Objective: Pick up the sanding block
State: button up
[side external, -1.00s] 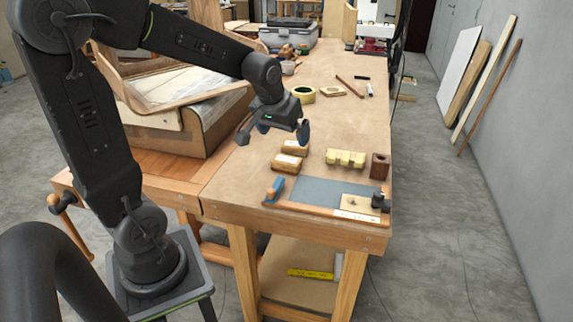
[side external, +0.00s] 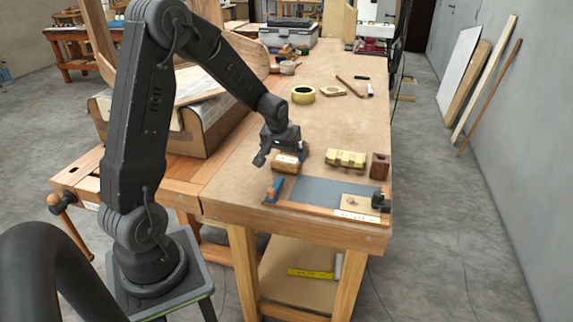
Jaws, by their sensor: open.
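Two small wooden blocks with pale labels sit on the workbench; I cannot tell which is the sanding block. The front block (side external: 286,164) shows in the side external view, just below my gripper in the picture. The rear block is almost wholly hidden behind my gripper. My gripper (side external: 281,155) is open and low over the bench, with one finger at the left and one at the right of the hidden block's place. I cannot tell whether the fingers touch either block.
A pale yellow notched block (side external: 346,158) and a dark wooden block (side external: 380,166) stand to the right. A grey-topped board (side external: 325,190) with a blue-handled item (side external: 273,188) lies at the front edge. A large wooden form (side external: 205,130) stands left.

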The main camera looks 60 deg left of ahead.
aim_at(287, 159)
jog(key=x, duration=0.5)
jog(key=shift+c, duration=0.2)
jog(key=c, duration=0.6)
jog(key=shift+r, duration=0.1)
jog(key=shift+r, duration=0.5)
jog(key=r, duration=0.2)
jog(key=s+a+r, duration=0.1)
jog(key=shift+r, duration=0.4)
jog(key=s+a+r, duration=0.5)
jog(key=s+r, duration=0.1)
jog(key=s, duration=0.3)
jog(key=shift+a, duration=0.25)
